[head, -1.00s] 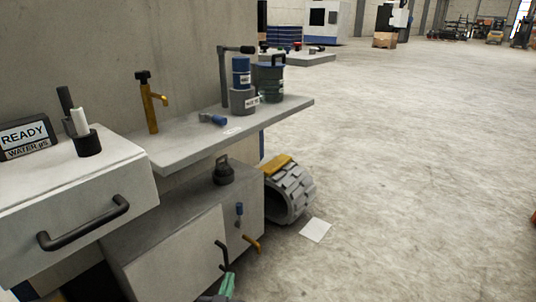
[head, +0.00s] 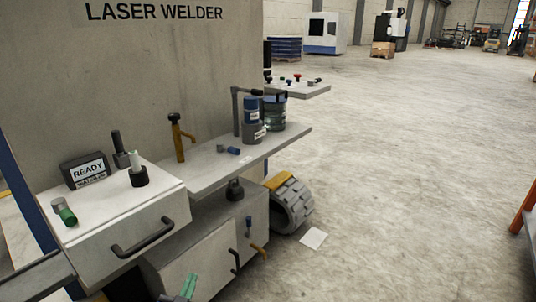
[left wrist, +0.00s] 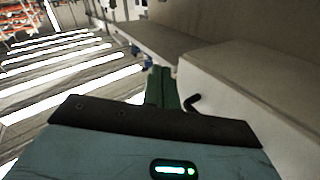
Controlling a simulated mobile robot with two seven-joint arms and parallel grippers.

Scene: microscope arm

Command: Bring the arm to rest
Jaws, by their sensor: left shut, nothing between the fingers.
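A dark grey post with a short level arm (head: 236,110) stands on the side shelf of the laser welder, beside stacked blue and grey cylinders (head: 252,122). I cannot tell for sure whether this is the arm meant. My left gripper (head: 187,287) shows at the bottom of the head view, low in front of the white cabinet and apart from the post. Its green fingers also show in the left wrist view (left wrist: 163,88), closed together with nothing between them, near a dark handle. My right gripper is not in view.
The grey shelf (head: 205,178) also holds a yellow tap-like post (head: 178,138) and a dark green canister (head: 273,113). A white drawer box (head: 90,222) with a black handle juts out at the left. A ribbed roller (head: 292,205) stands on the floor. Floor to the right is open.

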